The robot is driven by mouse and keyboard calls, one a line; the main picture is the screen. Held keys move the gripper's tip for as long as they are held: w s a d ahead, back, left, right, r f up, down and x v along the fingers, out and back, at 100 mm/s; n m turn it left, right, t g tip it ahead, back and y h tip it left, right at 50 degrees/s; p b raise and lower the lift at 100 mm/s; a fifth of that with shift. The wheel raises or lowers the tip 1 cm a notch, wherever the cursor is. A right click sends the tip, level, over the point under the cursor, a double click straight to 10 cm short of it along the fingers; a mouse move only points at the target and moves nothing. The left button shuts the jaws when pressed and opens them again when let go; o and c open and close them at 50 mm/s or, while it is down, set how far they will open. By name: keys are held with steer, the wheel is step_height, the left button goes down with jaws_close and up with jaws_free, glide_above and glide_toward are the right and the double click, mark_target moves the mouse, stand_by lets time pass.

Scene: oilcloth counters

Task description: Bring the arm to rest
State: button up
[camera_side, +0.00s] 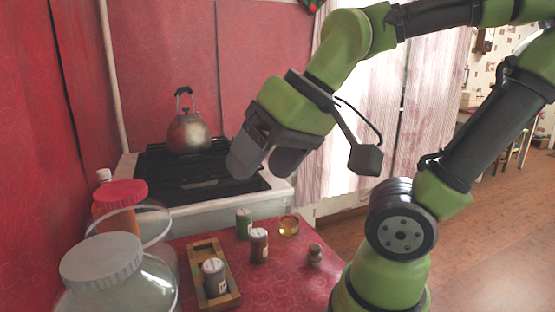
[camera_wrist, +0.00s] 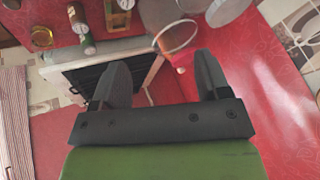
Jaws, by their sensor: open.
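My gripper (camera_side: 268,160) is raised in the air above the counter, in front of the stove, in the side view. Its two dark fingers are spread apart with nothing between them. In the wrist view my gripper (camera_wrist: 160,82) also shows open and empty, with the fingers on either side of a gap. My green and black arm is bent, with its base at the right of the red counter (camera_side: 290,278). No object touches the fingers.
A wooden tray (camera_side: 194,246) holds a jar (camera_side: 214,278). A green-labelled jar (camera_side: 244,223), a brown jar (camera_side: 259,245), a small glass bowl (camera_side: 289,225) and a small stoppered bottle (camera_side: 315,254) stand nearby. Large glass jars (camera_side: 100,262) stand left. A kettle (camera_side: 188,134) sits on the stove (camera_side: 210,208).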

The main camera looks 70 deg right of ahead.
steer(key=shift+s+a+r+t, duration=0.1)
steer(key=shift+s+a+t, duration=0.1)
steer(key=shift+s, duration=0.3)
steer(key=shift+s+a+r+t, duration=0.1)
steer(key=shift+s+t, duration=0.1)
steer(key=shift+s, duration=0.25)
